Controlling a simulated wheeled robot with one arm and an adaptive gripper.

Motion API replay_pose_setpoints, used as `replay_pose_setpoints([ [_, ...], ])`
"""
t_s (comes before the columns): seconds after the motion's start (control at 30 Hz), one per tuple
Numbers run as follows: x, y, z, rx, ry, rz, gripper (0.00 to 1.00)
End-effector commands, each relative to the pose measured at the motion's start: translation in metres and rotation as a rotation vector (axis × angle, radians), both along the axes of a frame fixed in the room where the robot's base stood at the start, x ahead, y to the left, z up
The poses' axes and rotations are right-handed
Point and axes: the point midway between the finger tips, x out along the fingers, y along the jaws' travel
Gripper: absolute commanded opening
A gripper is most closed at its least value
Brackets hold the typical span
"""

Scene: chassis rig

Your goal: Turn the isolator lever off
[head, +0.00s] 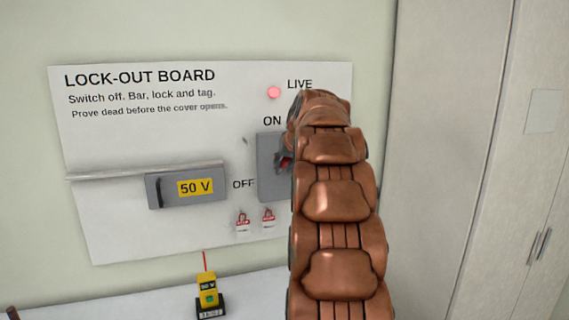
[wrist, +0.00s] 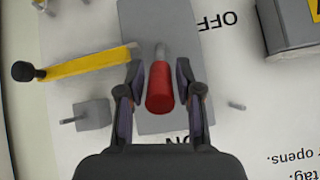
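The isolator is a grey box (head: 270,180) on the lock-out board (head: 120,140), with ON above and OFF at its lower left in the head view. My arm covers its right part. In the wrist view, which is upside down, the red lever handle (wrist: 160,88) stands out from the grey box (wrist: 145,20) on a grey shaft. The handle lies towards the ON side. My gripper (wrist: 160,72) is open, one finger on each side of the handle, with gaps on both sides. In the head view my arm hides most of the gripper.
The LIVE lamp (head: 273,92) glows red. A yellow bar (wrist: 88,65) with a black knob lies beside the isolator.

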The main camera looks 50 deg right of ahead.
Motion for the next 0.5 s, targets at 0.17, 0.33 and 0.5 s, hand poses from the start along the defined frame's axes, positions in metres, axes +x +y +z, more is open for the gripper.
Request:
replay_pose_setpoints([
  [0.17, 0.0, 0.0001, 0.0001, 0.0, 0.0, 0.0, 0.13],
  [0.33, 0.0, 0.0002, 0.0002, 0.0, 0.0, 0.0, 0.0],
  [0.5, 0.0001, 0.0003, 0.0003, 0.0, 0.0, 0.0, 0.0],
])
